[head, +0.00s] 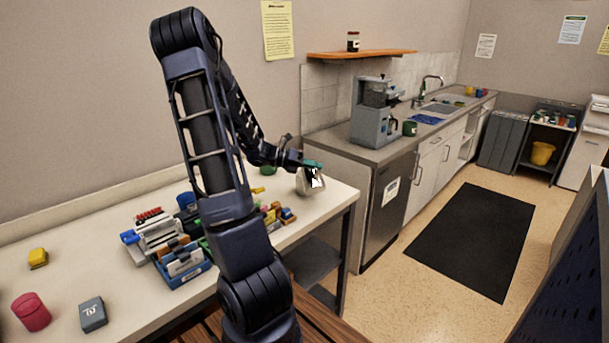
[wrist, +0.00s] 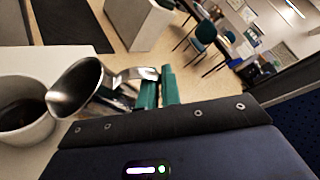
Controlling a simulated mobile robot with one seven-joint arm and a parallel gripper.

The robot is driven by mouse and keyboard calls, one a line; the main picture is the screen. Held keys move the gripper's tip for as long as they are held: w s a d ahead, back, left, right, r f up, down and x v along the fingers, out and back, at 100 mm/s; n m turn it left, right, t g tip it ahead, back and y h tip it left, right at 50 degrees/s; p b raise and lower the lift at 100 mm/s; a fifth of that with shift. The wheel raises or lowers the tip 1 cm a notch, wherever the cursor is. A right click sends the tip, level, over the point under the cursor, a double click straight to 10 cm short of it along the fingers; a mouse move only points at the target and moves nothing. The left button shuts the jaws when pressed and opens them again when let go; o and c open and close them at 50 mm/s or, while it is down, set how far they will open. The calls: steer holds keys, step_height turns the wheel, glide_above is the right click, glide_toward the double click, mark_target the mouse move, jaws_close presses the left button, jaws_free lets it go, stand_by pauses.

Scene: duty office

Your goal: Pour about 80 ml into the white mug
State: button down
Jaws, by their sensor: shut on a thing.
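In the wrist view my gripper (wrist: 158,92), with teal fingers, is shut on the handle of a shiny metal jug (wrist: 82,88). The jug is tilted, its mouth toward the white mug (wrist: 35,138) and overlapping the mug's right rim in the picture. The mug stands upright on the pale table, partly cut off by the left edge. Dark liquid shows inside it. I cannot make out a stream from the jug, nor its contents. In the head view my gripper (head: 312,165) is over the table's far right end, at a pale shape I cannot clearly separate into mug and jug.
On the table (head: 110,225) are a blue organiser (head: 185,278), a red cylinder (head: 31,312), a grey box (head: 93,315) and a yellow block (head: 38,258). A green item (head: 268,170) sits left of my gripper. A coffee machine (head: 368,125) stands on the counter behind.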

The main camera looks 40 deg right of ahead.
steer(key=shift+s+a+f+m+t, duration=0.15)
steer(key=shift+s+f+m+t, duration=0.15)
steer(key=shift+f+m, duration=0.25)
steer(key=shift+s+a+f+m+t, duration=0.3)
steer(key=shift+s+m+t, duration=0.1)
steer(key=shift+s+m, duration=0.25)
steer(key=s+a+f+m+t, duration=0.1)
steer(key=s+f+m, duration=0.1)
steer(key=f, duration=0.2)
steer(key=s+a+f+m+t+h, duration=0.1)
steer(key=s+f+m+t, duration=0.1)
steer(key=f, duration=0.3)
steer(key=shift+s+a+m, duration=0.25)
steer(key=shift+s+m, duration=0.15)
steer(key=shift+s, duration=0.1)
steer(key=shift+f, duration=0.1)
